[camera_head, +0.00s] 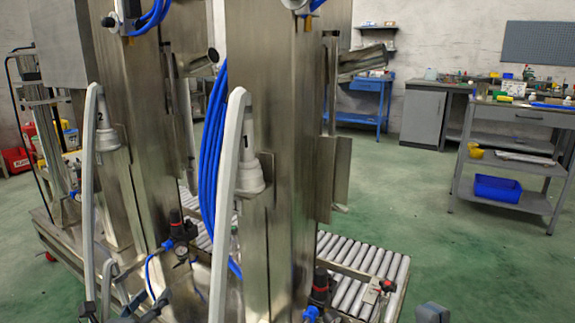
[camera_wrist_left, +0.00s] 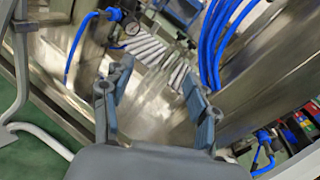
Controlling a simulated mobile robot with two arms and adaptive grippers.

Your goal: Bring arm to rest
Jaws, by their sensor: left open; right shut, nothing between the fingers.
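My left gripper (camera_head: 110,308) is at the lower left edge in the head view, in front of the machine. In the left wrist view its two fingers stand apart with nothing between them (camera_wrist_left: 155,108). My right gripper (camera_head: 432,313) shows only as a small grey piece at the bottom edge, right of the machine; it is shut and most of it is out of frame. Two white curved lances hang on the steel columns, the left one (camera_head: 88,200) marked 2 and the right one (camera_head: 229,190) marked 1. Both grippers are apart from the lances' upper ends.
Steel columns (camera_head: 285,130) stand close in front. Blue hoses (camera_head: 213,140) hang between them and valves (camera_head: 180,232) stick out low. A roller conveyor (camera_head: 350,262) runs behind. Green floor (camera_head: 440,225) is open at right, before a grey cart (camera_head: 510,165) with a blue bin (camera_head: 497,187).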

